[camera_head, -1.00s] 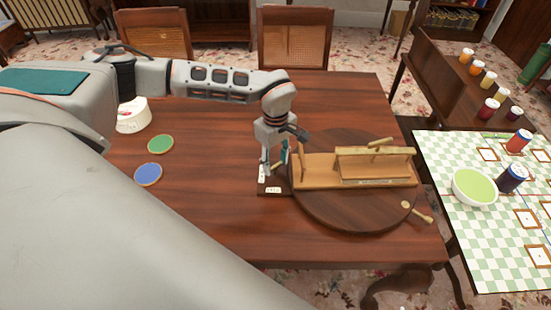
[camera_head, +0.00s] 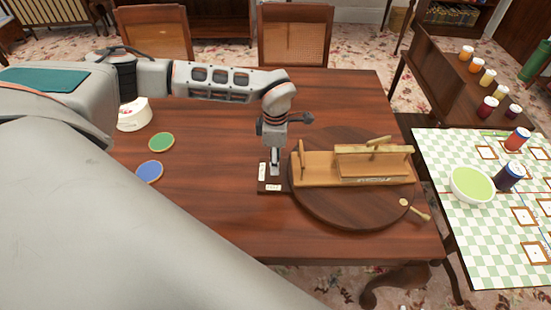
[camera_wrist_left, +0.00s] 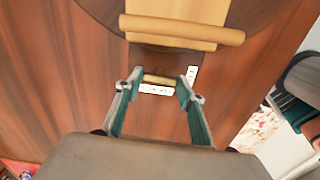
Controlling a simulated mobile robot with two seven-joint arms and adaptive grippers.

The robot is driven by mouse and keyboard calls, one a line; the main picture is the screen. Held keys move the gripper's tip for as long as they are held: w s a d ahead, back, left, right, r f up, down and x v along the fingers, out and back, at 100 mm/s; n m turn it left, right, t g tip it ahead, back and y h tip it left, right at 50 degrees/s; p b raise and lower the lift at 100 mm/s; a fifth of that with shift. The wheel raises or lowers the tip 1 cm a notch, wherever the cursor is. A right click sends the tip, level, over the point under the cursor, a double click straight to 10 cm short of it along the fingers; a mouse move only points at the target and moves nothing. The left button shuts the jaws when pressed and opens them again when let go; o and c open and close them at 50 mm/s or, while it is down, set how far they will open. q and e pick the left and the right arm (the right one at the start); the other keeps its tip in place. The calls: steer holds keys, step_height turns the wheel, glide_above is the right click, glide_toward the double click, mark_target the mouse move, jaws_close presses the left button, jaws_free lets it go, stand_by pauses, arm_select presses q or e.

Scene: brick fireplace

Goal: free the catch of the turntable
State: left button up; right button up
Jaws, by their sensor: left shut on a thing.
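The round dark wood turntable (camera_head: 330,212) lies on the table and carries a light wood fixture (camera_head: 320,168). At its left edge is a dark catch plate (camera_head: 264,183) with two white labels, which also show in the left wrist view. My left gripper (camera_head: 275,172) points down over this plate. In the left wrist view my left gripper (camera_wrist_left: 160,84) has its teal-padded fingers at both ends of a small brass-coloured catch piece (camera_wrist_left: 158,79) and is shut on it. The fingers hide that piece in the head view. My right gripper is not in view.
A small wooden mallet-like piece (camera_head: 415,209) lies by the turntable's right edge. A checked side table (camera_head: 440,180) holds a bowl and cans. The front of the table is clear.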

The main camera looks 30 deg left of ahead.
arm_select(q)
steer(key=shift+n, duration=0.4)
steer(key=o, duration=0.8)
steer(key=shift+o, duration=0.2)
steer(key=shift+r, duration=0.15)
step_height(320, 180, up, 12)
stand_by(0.4)
